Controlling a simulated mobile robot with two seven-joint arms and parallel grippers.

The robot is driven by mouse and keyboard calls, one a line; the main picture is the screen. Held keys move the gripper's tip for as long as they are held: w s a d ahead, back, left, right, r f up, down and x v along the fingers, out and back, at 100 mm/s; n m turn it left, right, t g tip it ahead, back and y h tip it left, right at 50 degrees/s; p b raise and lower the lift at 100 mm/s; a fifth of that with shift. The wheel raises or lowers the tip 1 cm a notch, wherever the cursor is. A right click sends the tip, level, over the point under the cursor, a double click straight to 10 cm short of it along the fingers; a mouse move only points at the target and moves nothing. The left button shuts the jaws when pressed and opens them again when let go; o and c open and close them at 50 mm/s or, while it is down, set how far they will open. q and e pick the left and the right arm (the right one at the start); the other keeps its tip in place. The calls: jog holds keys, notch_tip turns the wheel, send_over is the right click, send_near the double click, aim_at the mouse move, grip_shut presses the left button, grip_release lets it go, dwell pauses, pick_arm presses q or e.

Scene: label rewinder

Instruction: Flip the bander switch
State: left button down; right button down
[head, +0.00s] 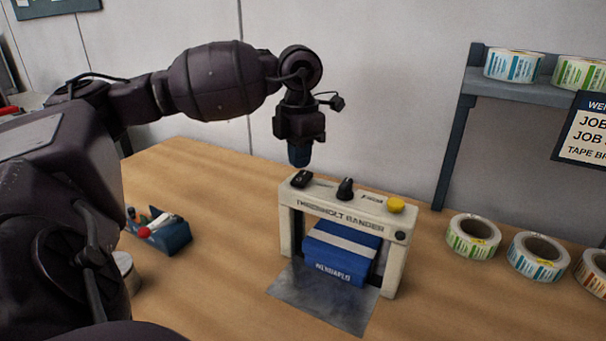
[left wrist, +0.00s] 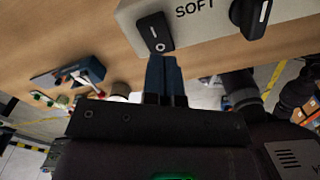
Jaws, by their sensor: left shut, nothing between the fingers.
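The bander (head: 345,213) is a cream arch-shaped machine on the wooden table, with a blue banded stack (head: 342,252) under its arch. Its black rocker switch (head: 301,179) is at the left end of the top, beside a black knob (head: 345,188) and a yellow button (head: 396,204). In the left wrist view the switch (left wrist: 155,34) shows its I and O marks. My left gripper (head: 300,155) points down just above the switch, shut and empty. Its closed fingertips (left wrist: 165,62) appear right by the switch's O end; whether they touch it I cannot tell. My right gripper is not in view.
Several label rolls (head: 473,237) sit at right, below a shelf (head: 520,90) with more rolls. A metal plate (head: 322,296) lies in front of the bander. The table between dispenser and bander is clear.

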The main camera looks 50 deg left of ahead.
aim_at(299, 179)
pick_arm(q)
jog(key=shift+r+p, duration=0.3)
jog(key=shift+r, duration=1.65)
jog(key=shift+r, duration=0.1)
